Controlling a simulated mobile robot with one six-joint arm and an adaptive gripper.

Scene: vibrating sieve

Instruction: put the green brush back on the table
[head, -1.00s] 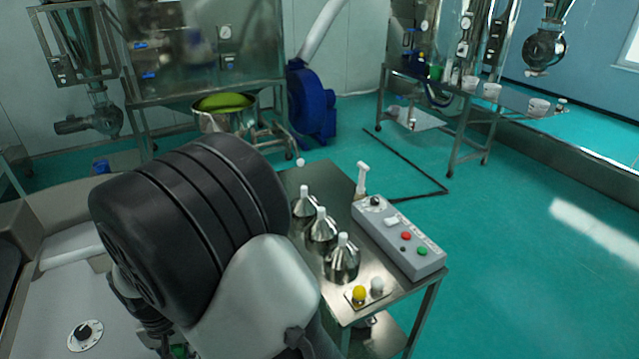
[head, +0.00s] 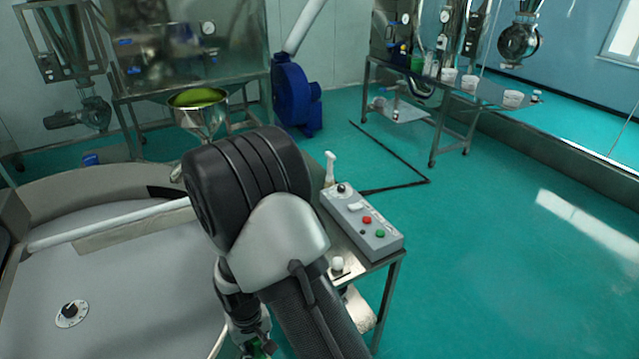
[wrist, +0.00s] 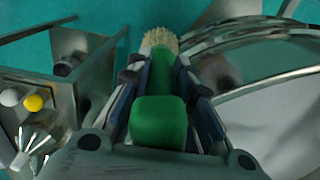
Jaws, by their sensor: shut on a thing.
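The green brush (wrist: 158,122) is between the fingers of my gripper (wrist: 160,76) in the wrist view. My gripper is shut on its green handle, and its pale bristles (wrist: 160,39) point away from the wrist. In the head view only a bit of green (head: 262,349) shows at the bottom edge, by the fingers. The steel table (head: 374,264) is right of my arm, which hides much of its top. In the wrist view the table (wrist: 63,95) is left of the gripper, and the brush is apart from its top.
A grey control box (head: 362,222) with buttons stands on the table. A yellow ball (wrist: 33,103), a white ball (wrist: 9,98) and shiny steel funnels (wrist: 30,148) are on the table top. The large round sieve (head: 130,290) lies to the left. The floor at right is clear.

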